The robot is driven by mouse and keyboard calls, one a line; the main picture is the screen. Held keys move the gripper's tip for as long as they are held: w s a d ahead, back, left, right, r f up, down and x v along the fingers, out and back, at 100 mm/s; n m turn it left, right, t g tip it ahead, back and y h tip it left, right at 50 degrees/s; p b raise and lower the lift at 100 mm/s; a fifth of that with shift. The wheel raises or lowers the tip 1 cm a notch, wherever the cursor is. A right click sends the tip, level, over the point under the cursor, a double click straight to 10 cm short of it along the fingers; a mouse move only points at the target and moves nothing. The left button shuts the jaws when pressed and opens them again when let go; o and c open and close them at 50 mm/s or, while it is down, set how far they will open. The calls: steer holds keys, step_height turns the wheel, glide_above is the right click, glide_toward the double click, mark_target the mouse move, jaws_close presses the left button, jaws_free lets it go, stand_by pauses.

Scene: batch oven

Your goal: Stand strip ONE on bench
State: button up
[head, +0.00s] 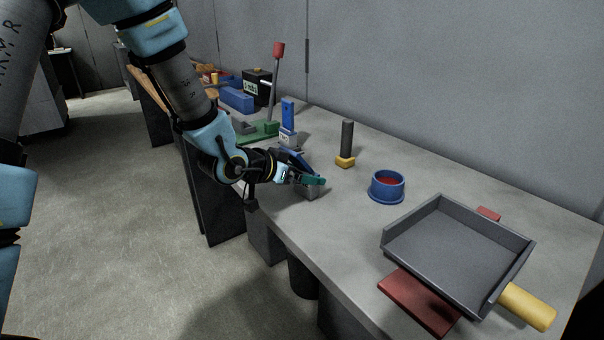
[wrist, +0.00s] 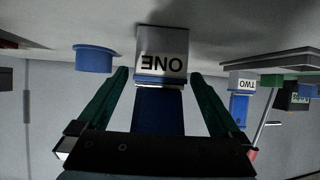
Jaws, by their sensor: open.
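Strip ONE, a grey block (wrist: 162,64) labelled ONE with a blue upper part (wrist: 158,110), is on the bench (head: 350,205) near its front edge. The wrist view is upside down, and in it the grey end meets the bench. My gripper (head: 316,181) is open low over the bench. Its green fingers (wrist: 160,76) lie on either side of the strip, with visible gaps. The blue part runs back behind the gripper body. In the head view the gripper hides much of the strip, and I cannot tell whether it is fully upright.
Strip TWO (head: 288,115) stands upright farther back, near a green base with a red-topped lever (head: 276,70). A dark-handled yellow-based tool (head: 346,145), a blue pot (head: 387,188) with red inside and a grey tray (head: 440,205) stand to the right. Bench around the gripper is mostly clear.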

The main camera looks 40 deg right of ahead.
steer(key=b+v, duration=0.1)
steer(key=v, duration=0.9)
steer(key=shift+a+r, duration=0.25)
steer(key=shift+a, duration=0.05)
stand_by(0.6)
steer(key=w+a+f+n+t+y, duration=0.2)
steer(key=w+a+n+y, duration=0.15)
steer(key=w+a, duration=0.4)
steer(key=w+a+f+n+t+y, duration=0.1)
steer(key=w+a+n+t+y, duration=0.2)
steer(key=a, duration=0.8)
steer(key=s+a+n+g+y, duration=0.2)
steer(key=a+n, duration=0.2)
steer(key=a, duration=0.6)
steer(key=s+a+f+n+g+y, duration=0.1)
steer(key=a+n, duration=0.4)
steer(key=a, duration=0.5)
steer(key=s+g+y, duration=0.1)
steer(key=s+y, duration=0.1)
steer(key=shift+s+g, duration=0.3)
steer(key=shift+g, duration=0.1)
steer(key=shift+d+f+y, duration=0.1)
steer(key=shift+y, duration=0.15)
